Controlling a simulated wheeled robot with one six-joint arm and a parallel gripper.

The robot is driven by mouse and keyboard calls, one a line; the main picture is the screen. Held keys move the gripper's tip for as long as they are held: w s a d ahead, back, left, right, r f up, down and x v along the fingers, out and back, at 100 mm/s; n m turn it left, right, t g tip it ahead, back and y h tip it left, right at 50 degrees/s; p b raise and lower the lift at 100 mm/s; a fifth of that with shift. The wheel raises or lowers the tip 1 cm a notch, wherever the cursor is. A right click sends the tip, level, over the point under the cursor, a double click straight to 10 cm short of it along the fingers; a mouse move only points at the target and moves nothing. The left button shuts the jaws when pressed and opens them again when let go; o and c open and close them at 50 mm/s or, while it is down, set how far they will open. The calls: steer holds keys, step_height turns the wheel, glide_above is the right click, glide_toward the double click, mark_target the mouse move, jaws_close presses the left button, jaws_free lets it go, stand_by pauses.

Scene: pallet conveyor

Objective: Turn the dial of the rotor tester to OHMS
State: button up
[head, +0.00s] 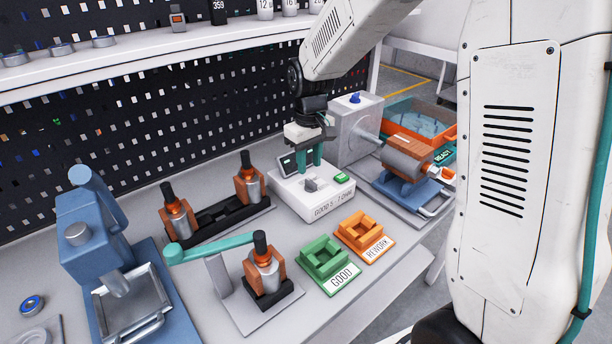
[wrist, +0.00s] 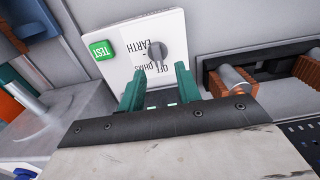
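The rotor tester (head: 318,207) is a white box on the bench, with a small dark screen and a green button. Its grey dial (head: 311,184) stands on the top face. My gripper (head: 309,165) has teal fingers pointing down just above and behind the dial. In the wrist view the dial (wrist: 157,51) lies beyond the fingertips, and my gripper (wrist: 160,72) is open with nothing between its fingers. The labels EARTH, OFF and OHMS read upside down around the dial. I cannot tell for sure which label the dial points to.
The green TEST button (wrist: 102,49) is beside the dial. Green GOOD (head: 323,258) and orange REWORK (head: 365,235) nests sit in front. A grey machine (head: 356,128) with an orange-and-grey part stands right of the tester. A black rack (head: 222,217) holding rotors stands left. A perforated panel rises behind.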

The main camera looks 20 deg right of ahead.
mark_target(311, 182)
steer(key=f, duration=0.5)
steer(key=shift+s+d+f, duration=0.1)
steer(key=shift+d+f, duration=0.2)
